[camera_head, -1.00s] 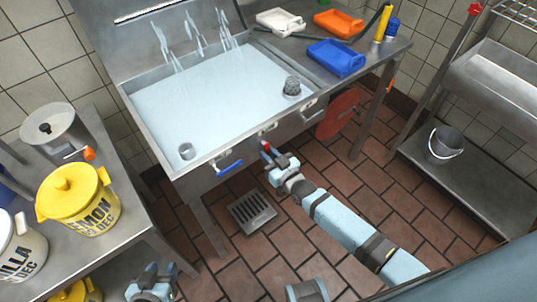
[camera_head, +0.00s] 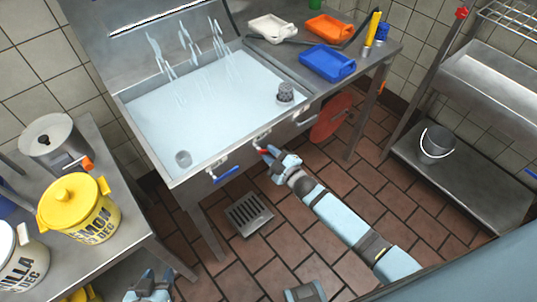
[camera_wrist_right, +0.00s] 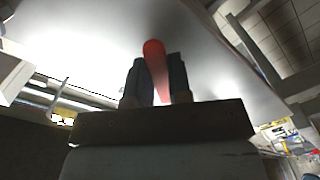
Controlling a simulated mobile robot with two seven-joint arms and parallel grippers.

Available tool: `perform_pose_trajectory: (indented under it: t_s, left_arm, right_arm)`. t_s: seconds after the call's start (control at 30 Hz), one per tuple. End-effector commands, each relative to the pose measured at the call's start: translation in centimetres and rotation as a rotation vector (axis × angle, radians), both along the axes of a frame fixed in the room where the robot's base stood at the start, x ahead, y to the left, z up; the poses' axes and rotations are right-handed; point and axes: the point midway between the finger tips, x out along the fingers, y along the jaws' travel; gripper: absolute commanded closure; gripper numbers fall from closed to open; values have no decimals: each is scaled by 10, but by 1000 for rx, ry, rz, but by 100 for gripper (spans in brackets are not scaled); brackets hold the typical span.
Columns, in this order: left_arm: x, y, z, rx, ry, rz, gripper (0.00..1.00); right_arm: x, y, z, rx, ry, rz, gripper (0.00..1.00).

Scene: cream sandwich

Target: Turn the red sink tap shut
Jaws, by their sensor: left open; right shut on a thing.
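The red tap handle (camera_head: 263,150) is on the front edge of the steel sink (camera_head: 200,182). My right gripper (camera_head: 272,154) is at it, and in the right wrist view the red handle (camera_wrist_right: 154,58) stands between the two fingers, which are closed on it. A blue tap handle (camera_head: 226,173) is to its left on the same front edge. My left gripper (camera_head: 150,285) is low at the bottom left, open and away from the sink; its fingertips are hard to make out. The sink basin holds pale liquid, and streaks of it show at the back wall.
A floor drain (camera_head: 249,214) lies below the sink. Blue (camera_head: 328,63), orange (camera_head: 330,27) and white (camera_head: 277,27) trays sit on the drainboard. A yellow lemon tub (camera_head: 75,205) stands on the left table. A grey bucket (camera_head: 436,145) is on the right shelf.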

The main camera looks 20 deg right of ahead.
Motion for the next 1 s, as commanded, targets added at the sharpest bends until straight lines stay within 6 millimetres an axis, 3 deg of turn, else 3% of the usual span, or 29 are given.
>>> perform_pose_trajectory:
  t_s: [0.6, 1.0]
  left_arm:
    - [0, 0, 1, 1, -2, -1, 57]
    - [0, 0, 0, -1, 0, 0, 57]
  right_arm:
    - [3, -9, 19, -517, -188, 0, 100]
    - [3, -10, 26, -694, -251, -1, 100]
